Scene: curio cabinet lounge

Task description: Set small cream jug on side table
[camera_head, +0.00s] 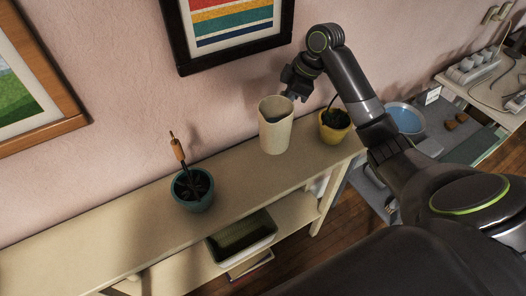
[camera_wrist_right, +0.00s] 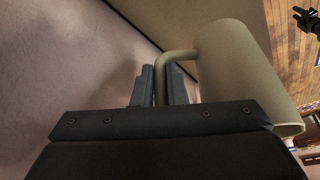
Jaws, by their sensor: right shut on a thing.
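The cream jug (camera_head: 275,136) is upright at the long cream shelf table (camera_head: 240,172), between two pots. I cannot tell whether its base touches the top. My right gripper (camera_head: 296,92) comes down behind the jug on its far side. In the right wrist view, the fingers (camera_wrist_right: 163,88) are shut on the handle of the cream jug (camera_wrist_right: 240,75), one finger on each side of it. A dark claw-like shape (camera_wrist_right: 306,19) at the top right of that view looks like my left gripper, too small to read its fingers.
A teal pot (camera_head: 192,190) with a dark plant and wooden-handled tool stands left of the jug. A yellow pot (camera_head: 334,127) is close on its right. A low grey table with a blue bowl (camera_head: 405,120) is further right. Framed pictures hang on the pink wall.

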